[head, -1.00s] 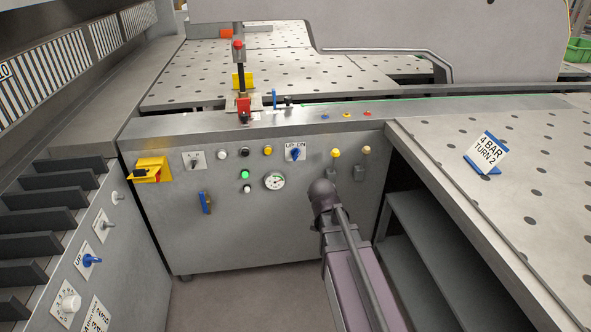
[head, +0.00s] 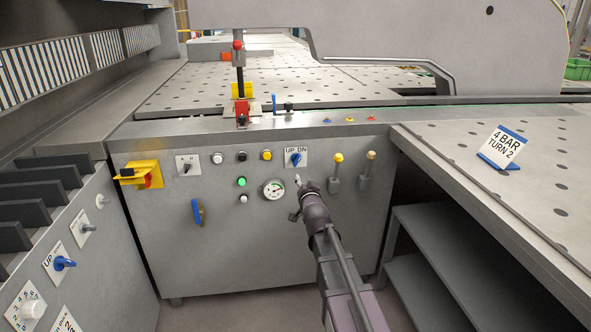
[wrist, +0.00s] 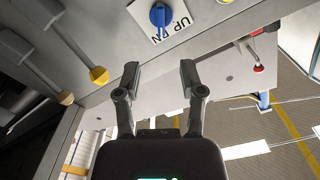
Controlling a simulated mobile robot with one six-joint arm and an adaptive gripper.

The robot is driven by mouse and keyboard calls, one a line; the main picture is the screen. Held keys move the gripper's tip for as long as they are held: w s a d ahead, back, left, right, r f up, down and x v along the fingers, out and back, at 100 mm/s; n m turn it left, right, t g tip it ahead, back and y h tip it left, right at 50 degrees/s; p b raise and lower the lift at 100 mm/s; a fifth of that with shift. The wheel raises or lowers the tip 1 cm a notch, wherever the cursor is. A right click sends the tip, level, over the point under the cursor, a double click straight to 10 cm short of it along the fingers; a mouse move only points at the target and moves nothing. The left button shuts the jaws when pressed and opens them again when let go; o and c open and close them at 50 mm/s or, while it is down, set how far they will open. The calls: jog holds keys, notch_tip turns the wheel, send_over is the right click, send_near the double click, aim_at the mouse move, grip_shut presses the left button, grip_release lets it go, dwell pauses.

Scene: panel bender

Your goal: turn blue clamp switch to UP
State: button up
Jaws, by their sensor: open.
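A blue switch knob (head: 296,159) sits on a white plate marked UP and DN on the grey front panel. In the wrist view the blue knob (wrist: 158,14) is at the top, with its plate lettering upside down. Its handle looks roughly upright; its exact setting is hard to tell. My gripper (head: 299,181) is just below the plate in the head view. In the wrist view my gripper (wrist: 159,74) has its fingers spread and empty, pointing toward the knob, apart from it. A second blue switch (head: 63,263), marked UP, is on the left side panel.
A gauge (head: 273,189) and push buttons lie left of my gripper. A yellow switch box (head: 141,174) is farther left. The perforated table (head: 520,200) juts forward on the right.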

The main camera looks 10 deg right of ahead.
aim_at(297, 163)
jog(key=shift+w, duration=0.15)
dwell(0.3)
jog(key=shift+w, duration=6.8)
